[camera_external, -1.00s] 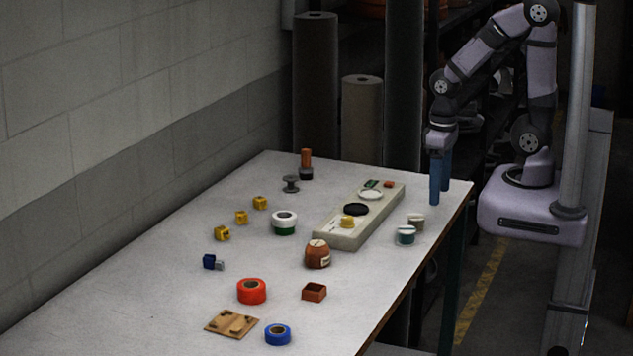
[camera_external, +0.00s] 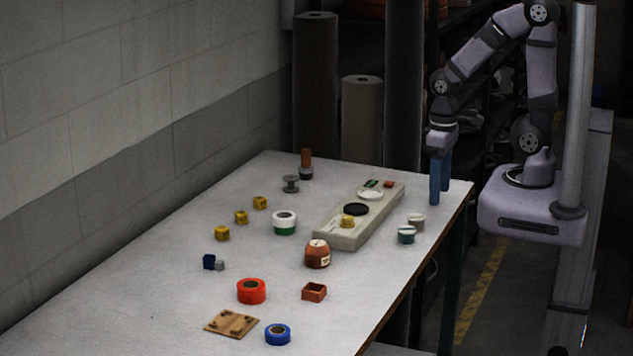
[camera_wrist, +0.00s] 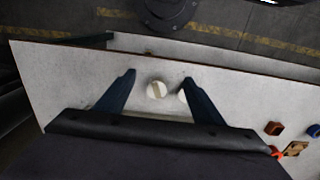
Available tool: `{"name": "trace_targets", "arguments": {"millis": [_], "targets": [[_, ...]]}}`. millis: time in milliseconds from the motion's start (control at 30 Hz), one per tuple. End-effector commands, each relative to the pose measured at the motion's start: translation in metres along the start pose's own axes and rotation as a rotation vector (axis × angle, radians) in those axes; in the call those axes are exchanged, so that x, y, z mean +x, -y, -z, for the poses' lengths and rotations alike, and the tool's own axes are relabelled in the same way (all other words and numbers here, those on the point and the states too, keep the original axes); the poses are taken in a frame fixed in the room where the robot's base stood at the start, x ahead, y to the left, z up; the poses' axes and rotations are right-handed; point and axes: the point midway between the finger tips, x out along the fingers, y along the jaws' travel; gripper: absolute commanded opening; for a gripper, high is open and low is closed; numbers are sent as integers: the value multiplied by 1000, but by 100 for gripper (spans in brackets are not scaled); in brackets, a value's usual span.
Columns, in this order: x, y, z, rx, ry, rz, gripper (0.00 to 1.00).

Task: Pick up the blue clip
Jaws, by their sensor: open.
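The blue clip (camera_external: 209,261), a small dark blue block with a grey piece at its right side, lies on the left part of the table in the external view. I do not see it in the wrist view. My gripper (camera_external: 441,196) is open and empty, with its blue fingers pointing down above the table's right end, far from the clip. In the wrist view my gripper (camera_wrist: 158,77) has its two fingers spread apart, with a white-lidded jar (camera_wrist: 156,90) showing between them.
Yellow cubes (camera_external: 222,233) stand behind the clip. A red tape roll (camera_external: 252,291), wooden board (camera_external: 232,323), blue tape roll (camera_external: 278,335) and brown open box (camera_external: 314,292) lie nearer the front. A brown pot (camera_external: 318,254) and long beige panel (camera_external: 340,240) lie between clip and gripper.

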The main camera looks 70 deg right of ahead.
Motion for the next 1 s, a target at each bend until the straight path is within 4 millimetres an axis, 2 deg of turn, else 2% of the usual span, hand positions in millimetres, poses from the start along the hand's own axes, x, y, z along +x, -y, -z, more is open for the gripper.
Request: {"name": "trace_targets", "arguments": {"millis": [133,200,233,533,667,1000], "targets": [[0,0,0,0,0,0,62],[0,0,0,0,0,0,45],[0,0,0,0,0,0,41],[-1,0,0,0,0,0,41],[-7,0,1,0,-3,0,41],[-52,2,4,7,-12,6,41]]}}
